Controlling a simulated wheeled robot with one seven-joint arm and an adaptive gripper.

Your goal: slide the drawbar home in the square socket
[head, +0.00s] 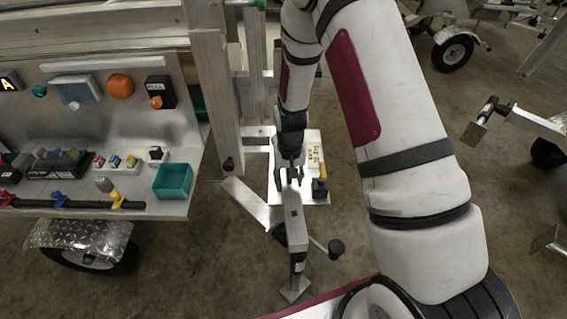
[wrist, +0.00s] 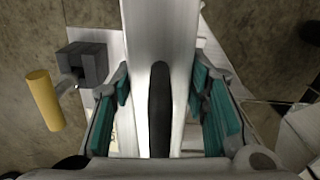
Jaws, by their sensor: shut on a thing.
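My gripper (head: 290,178) points down beside the trailer frame in the head view. In the wrist view its teal-padded fingers (wrist: 163,100) stand on both sides of a pale metal bar, the drawbar (wrist: 158,35), and are shut on it. A dark elongated strip shows along the bar between the fingers. In the head view the drawbar (head: 292,208) is partly hidden by my gripper and runs toward the near side. I cannot make out the square socket's mouth or how far the drawbar sits in it.
A grey block (wrist: 82,62) with a yellow handle (wrist: 44,100) lies left of the drawbar in the wrist view. A white board (head: 314,150) is under my gripper. A black crank knob (head: 336,248) juts out right. The trailer's control panel (head: 130,120) stands left.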

